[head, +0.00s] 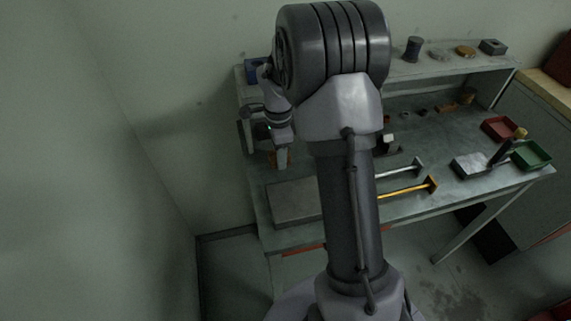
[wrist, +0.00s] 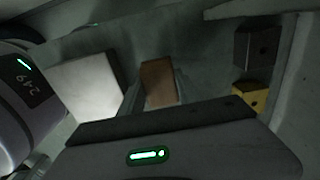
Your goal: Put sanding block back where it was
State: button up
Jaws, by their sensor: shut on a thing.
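My gripper (head: 281,150) is at the left end of the workbench, below the raised shelf, pointing down. In the wrist view my gripper (wrist: 158,88) is shut on a brown block, which looks like the sanding block (wrist: 158,80). The sanding block also shows as a small orange-brown patch (head: 280,158) under my gripper in the head view. Whether it touches the bench top (head: 258,205) cannot be told. My own arm hides the middle of the bench.
In the wrist view a pale box (wrist: 85,85) is left of the sanding block; a dark block (wrist: 257,45) and a yellow block (wrist: 250,97) are right. A grey plate (head: 293,202) lies at the bench front. A red tray (head: 502,129) and green tray (head: 532,156) stand right.

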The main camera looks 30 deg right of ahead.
notch_tip(320, 180, down, 4)
jog(key=shift+r+b, duration=0.15)
jog(key=shift+b, duration=0.3)
jog(key=shift+d, duration=0.1)
jog(key=shift+f, duration=0.2)
jog(key=o, duration=1.3)
jog(key=shift+r, duration=0.1)
